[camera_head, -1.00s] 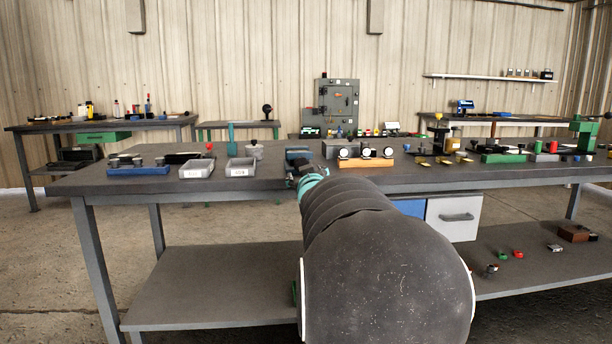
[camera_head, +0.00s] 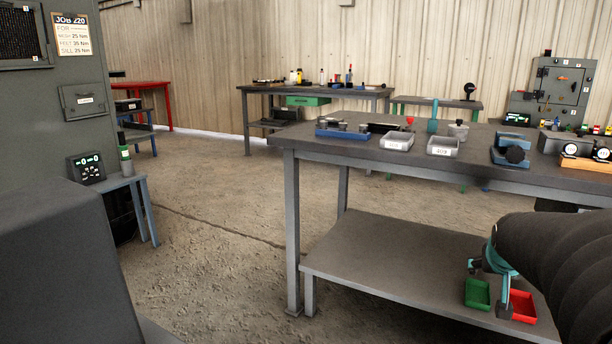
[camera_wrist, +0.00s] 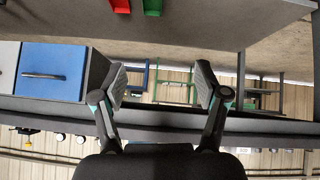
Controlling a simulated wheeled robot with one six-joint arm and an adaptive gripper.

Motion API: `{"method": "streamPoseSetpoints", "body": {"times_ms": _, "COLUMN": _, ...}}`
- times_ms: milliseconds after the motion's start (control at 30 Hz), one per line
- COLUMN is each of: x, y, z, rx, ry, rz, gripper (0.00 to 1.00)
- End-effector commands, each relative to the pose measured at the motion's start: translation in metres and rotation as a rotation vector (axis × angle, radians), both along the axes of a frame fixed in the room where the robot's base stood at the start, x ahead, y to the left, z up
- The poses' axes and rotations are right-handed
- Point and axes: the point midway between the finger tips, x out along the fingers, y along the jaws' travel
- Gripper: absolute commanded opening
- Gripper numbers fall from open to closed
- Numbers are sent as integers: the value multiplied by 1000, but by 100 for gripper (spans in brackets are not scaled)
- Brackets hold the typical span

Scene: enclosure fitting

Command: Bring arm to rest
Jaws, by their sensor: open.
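My gripper (camera_head: 489,284) is at the lower right of the head view, in front of the workbench and below its top. In the wrist view my gripper (camera_wrist: 162,78) has its two fingers spread wide, with nothing between them. My dark ribbed arm comes in from the right edge of the head view and hides part of the bench's lower shelf. The workbench (camera_head: 340,150) stands behind the gripper. The wrist picture appears upside down and shows a blue drawer (camera_wrist: 50,80) at left.
A green tray (camera_head: 477,294) and a red tray (camera_head: 523,306) lie on the lower shelf (camera_head: 385,262), close to the gripper in the picture. Grey bins (camera_head: 397,141) and a blue fixture stand on the bench. A grey cabinet (camera_head: 75,100) is at left. Open floor lies between.

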Motion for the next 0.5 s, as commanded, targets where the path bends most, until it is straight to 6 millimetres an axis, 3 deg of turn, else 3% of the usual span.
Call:
{"method": "streamPoseSetpoints", "body": {"times_ms": 33, "x": -17, "y": 28, "z": -7, "rx": 40, "ry": 47, "rz": 18, "gripper": 73}}
{"method": "streamPoseSetpoints", "body": {"times_ms": 200, "x": -81, "y": 116, "z": -32, "rx": 161, "ry": 208, "rz": 91, "gripper": 73}}
{"method": "streamPoseSetpoints", "body": {"times_ms": 400, "x": -153, "y": 199, "z": -47, "rx": 229, "ry": 320, "rz": 215, "gripper": 73}}
{"method": "streamPoseSetpoints", "body": {"times_ms": 500, "x": -177, "y": 227, "z": -49, "rx": 227, "ry": 322, "rz": 289, "gripper": 73}}
